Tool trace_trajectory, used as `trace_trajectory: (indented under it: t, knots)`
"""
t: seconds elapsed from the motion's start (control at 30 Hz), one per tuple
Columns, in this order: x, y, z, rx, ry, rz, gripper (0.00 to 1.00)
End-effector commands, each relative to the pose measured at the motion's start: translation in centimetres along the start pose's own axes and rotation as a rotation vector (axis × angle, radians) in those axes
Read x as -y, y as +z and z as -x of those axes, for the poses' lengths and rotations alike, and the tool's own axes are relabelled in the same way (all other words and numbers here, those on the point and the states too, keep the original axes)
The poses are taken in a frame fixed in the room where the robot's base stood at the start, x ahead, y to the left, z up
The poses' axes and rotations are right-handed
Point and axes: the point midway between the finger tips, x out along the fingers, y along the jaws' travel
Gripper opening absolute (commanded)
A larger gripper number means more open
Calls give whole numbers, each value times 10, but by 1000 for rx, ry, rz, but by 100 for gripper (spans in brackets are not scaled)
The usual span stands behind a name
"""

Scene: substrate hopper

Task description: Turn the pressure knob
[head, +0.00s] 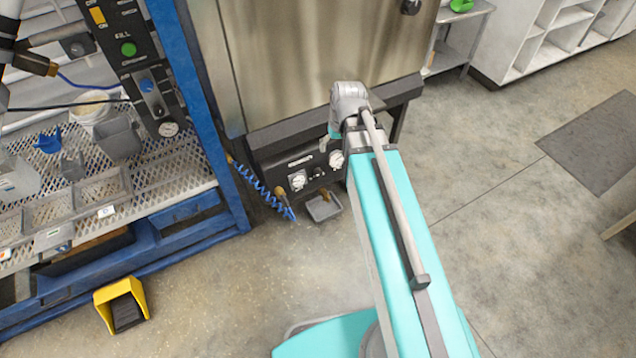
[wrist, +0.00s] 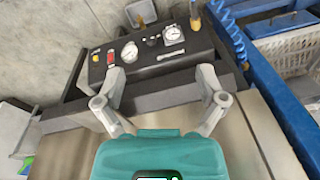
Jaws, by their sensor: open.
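A black panel (head: 318,170) sits low under the steel hopper, with two white round gauges and a small black knob (head: 317,173) between them. In the wrist view the panel (wrist: 150,62) appears turned around, with the dark knob (wrist: 152,41) between the gauges (wrist: 130,52). My gripper (wrist: 160,76) is open and empty, its two fingers spread in front of the panel and apart from the knob. In the head view my arm hides most of the gripper. Another panel at upper left has a blue knob (head: 147,86) above a gauge (head: 168,129). I cannot read which knob is labelled pressure.
A blue coiled hose (head: 262,187) hangs left of the low panel. A small grey tray (head: 323,207) is beneath it. A blue-framed rack (head: 205,120) with bins stands at left. A yellow pedal (head: 122,305) is on the floor. The floor at right is mostly clear.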

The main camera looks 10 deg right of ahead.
Motion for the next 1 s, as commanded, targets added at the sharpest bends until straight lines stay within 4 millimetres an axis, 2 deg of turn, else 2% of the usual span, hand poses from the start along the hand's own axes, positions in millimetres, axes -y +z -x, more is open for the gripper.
trace_trajectory:
  t: [0.03, 1.0]
  knots:
    - [-3, -6, -21, -7, -7, 4, 90]
    - [-44, -96, -207, -172, -118, 97, 90]
